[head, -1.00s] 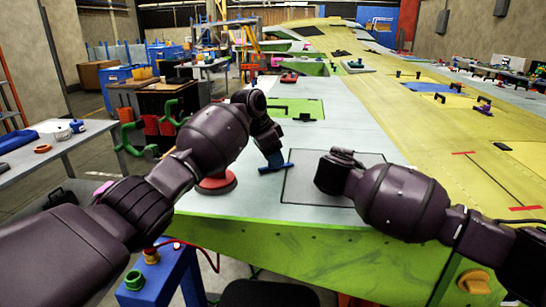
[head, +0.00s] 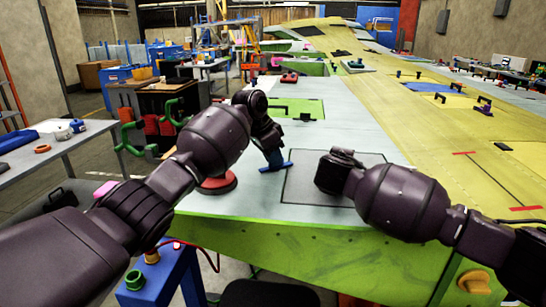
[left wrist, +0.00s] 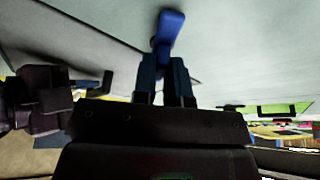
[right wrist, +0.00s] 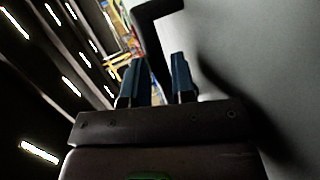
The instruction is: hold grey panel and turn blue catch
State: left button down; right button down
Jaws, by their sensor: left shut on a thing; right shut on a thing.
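The grey panel (head: 304,190) lies flat in the pale wing surface, marked by a thin dark outline. The blue catch (head: 284,167) sits at its left edge. My left gripper (head: 273,160) points down onto the catch. In the left wrist view its fingers (left wrist: 166,72) are shut on the blue catch (left wrist: 168,30). My right gripper is hidden behind its own wrist in the head view, over the panel. In the right wrist view its fingers (right wrist: 158,80) are shut on a black handle (right wrist: 158,10) standing on the panel's pale surface (right wrist: 285,60).
A red round object (head: 217,184) stands left of the panel, close to my left arm. A green panel with a black handle (head: 279,107) lies further back. The yellow wing skin (head: 440,140) stretches right. A side table (head: 70,150) stands at left.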

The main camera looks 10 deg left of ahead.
pick_arm(q)
jog(key=n+y, duration=0.1)
jog(key=n, duration=0.2)
jog(key=n+t, duration=0.1)
jog(key=n, duration=0.2)
jog(key=shift+s+d+y, duration=0.15)
jog(key=shift+y, duration=0.25)
pick_arm(e)
jog(key=shift+f, duration=0.15)
pick_arm(q)
jog(key=n+y, duration=0.1)
jog(key=n, duration=0.1)
jog(key=n+t, duration=0.1)
jog(key=n, duration=0.1)
jog(key=shift+n+y, duration=0.4)
jog(key=c, duration=1.2)
grip_release()
jog(key=shift+o, duration=0.2)
jog(key=shift+r, duration=0.1)
jog(key=v, duration=1.2)
